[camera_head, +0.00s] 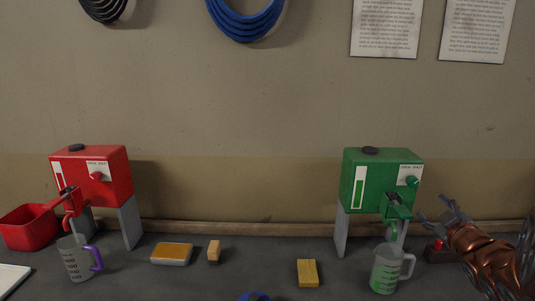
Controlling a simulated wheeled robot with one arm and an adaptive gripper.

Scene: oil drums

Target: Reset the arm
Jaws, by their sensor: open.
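My gripper (437,213) is at the right, beside the green oil drum's tap. Its fingers are spread and nothing shows between them. My copper-coloured arm reaches in from the right edge. The green drum (375,176) stands on grey legs, with a clear jug (387,271) below its tap; the jug looks greenish in its lower part. The red drum (92,172) stands at the left on grey legs, with a clear jug with a purple handle (77,262) below its tap.
A red bin (28,229) is at the far left. A yellow-topped pad (171,253), a small wooden block (214,250) and a yellow sponge-like block (307,272) lie between the drums. A dark box with a red button (437,252) sits below my gripper. A blue object (254,296) shows at the bottom edge.

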